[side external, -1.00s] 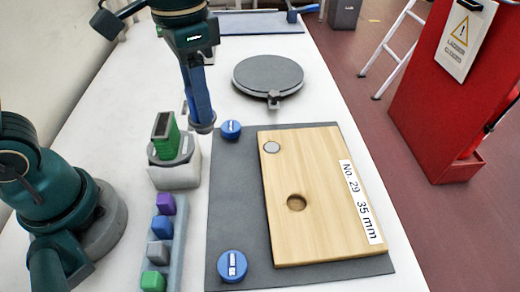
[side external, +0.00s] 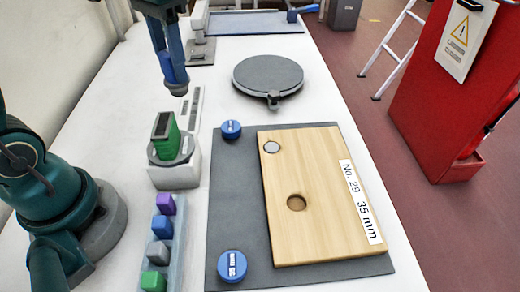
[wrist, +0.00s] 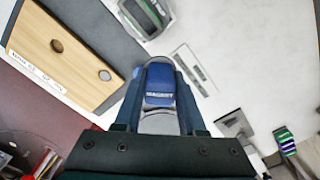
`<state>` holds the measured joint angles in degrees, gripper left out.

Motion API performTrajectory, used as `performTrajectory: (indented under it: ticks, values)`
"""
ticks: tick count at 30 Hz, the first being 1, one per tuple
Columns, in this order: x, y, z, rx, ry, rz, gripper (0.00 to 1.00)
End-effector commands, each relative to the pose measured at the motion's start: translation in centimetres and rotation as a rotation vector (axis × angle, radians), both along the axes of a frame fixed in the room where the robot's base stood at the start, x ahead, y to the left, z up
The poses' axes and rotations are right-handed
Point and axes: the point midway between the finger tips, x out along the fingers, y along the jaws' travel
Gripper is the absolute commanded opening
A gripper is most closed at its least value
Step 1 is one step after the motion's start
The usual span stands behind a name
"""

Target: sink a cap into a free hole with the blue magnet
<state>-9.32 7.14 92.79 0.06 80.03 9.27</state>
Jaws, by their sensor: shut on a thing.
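My gripper (side external: 172,68) is shut on the blue magnet (wrist: 159,84), which has white lettering. The magnet hangs above the white table, behind the green device and left of the mat, clear of the board. Whether anything clings to its lower end I cannot tell. The wooden board (side external: 325,215), labelled "No. 29 35 mm", lies on the grey mat. Its middle hole (side external: 296,203) looks empty and brown. A silver cap (side external: 271,147) sits at its far left hole. The board also shows in the wrist view (wrist: 72,65) at upper left.
A green device (side external: 165,138) stands on a white base left of the mat. In front is a rack with coloured blocks (side external: 158,253). Two blue round pieces (side external: 231,129) (side external: 232,265) are on the mat. A grey round plate (side external: 268,76) lies behind. A slotted strip (side external: 194,108) is near my gripper.

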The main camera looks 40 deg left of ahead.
Motion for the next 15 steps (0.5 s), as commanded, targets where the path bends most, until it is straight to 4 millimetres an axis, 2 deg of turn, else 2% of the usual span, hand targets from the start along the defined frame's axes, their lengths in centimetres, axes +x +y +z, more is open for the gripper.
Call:
performTrajectory:
  ticks: [5,10,15]
  values:
    - [0.3,0.0,0.4,0.000,-0.003,0.002,0.00]
    - [1.6,-0.4,1.0,0.000,-0.001,-0.020,0.00]
    - [4.0,-3.4,1.1,-0.001,0.000,-0.131,0.00]
